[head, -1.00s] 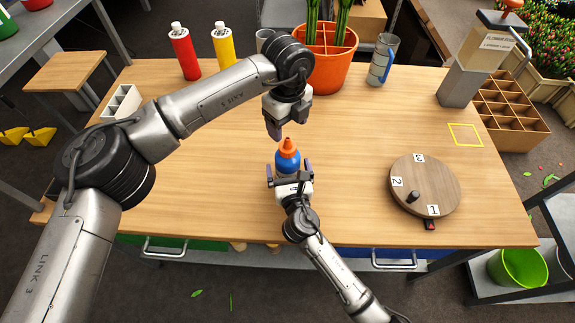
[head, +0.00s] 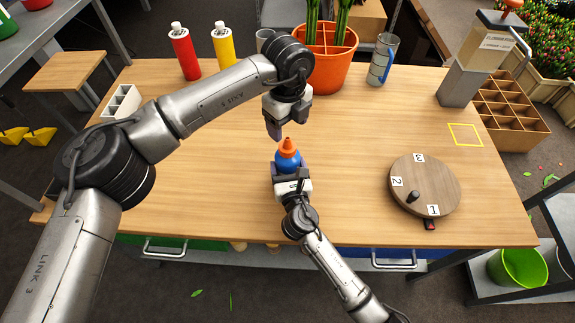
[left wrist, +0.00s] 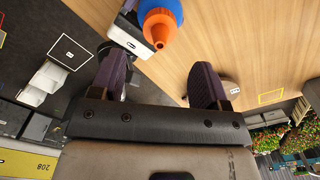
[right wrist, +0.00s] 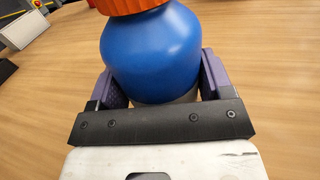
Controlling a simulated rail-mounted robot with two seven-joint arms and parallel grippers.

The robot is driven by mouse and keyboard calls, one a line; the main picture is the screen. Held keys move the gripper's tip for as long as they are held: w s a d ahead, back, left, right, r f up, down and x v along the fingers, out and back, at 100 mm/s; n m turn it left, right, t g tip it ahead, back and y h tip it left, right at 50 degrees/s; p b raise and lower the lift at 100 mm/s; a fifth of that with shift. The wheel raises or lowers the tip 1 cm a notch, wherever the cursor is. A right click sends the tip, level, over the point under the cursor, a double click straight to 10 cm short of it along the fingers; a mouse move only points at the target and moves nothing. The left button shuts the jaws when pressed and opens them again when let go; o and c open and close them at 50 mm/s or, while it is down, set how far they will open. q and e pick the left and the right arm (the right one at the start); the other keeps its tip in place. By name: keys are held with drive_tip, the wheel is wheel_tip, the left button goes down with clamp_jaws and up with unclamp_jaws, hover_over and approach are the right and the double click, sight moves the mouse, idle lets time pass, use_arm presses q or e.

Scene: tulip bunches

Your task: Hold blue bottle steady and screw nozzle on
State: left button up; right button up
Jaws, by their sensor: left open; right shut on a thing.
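The blue bottle (head: 288,164) stands upright near the table's front middle, with the orange nozzle (head: 287,147) on its top. Whether the nozzle is threaded tight cannot be told. My right gripper (head: 289,172) is shut on the bottle from the front; the right wrist view shows its purple fingers on both sides of the blue body (right wrist: 152,50). My left gripper (head: 274,132) is open and empty, pointing down just above and left of the nozzle. In the left wrist view the nozzle (left wrist: 160,28) lies beyond the gap between its fingers, not between them.
A round wooden turntable (head: 425,186) with numbers lies to the right. A white divided holder (head: 122,102) is at the left edge. The table between is clear.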

sight(288, 138)
drive_tip(key=c, duration=0.5)
use_arm(q)
drive_tip(key=shift+w+a+r, duration=0.15)
drive_tip(key=shift+w+r, duration=0.05)
drive_tip(key=shift+r, duration=0.3)
use_arm(e)
drive_tip(key=shift+c, duration=1.2)
use_arm(q)
drive_tip(key=shift+a+f+m, duration=0.15)
drive_tip(key=shift+m, duration=0.15)
use_arm(e)
drive_tip(key=shift+c, duration=0.5)
use_arm(q)
drive_tip(key=m, duration=0.3)
drive_tip(key=shift+s+f, duration=0.1)
drive_tip(key=shift+f, duration=0.15)
drive_tip(key=m, duration=0.3)
drive_tip(key=shift+f, duration=0.1)
drive_tip(key=m, duration=0.6)
drive_tip(key=shift+s+d+m, duration=0.1)
drive_tip(key=shift+d+m, duration=0.2)
drive_tip(key=shift+m, duration=0.1)
drive_tip(key=shift+f, duration=4)
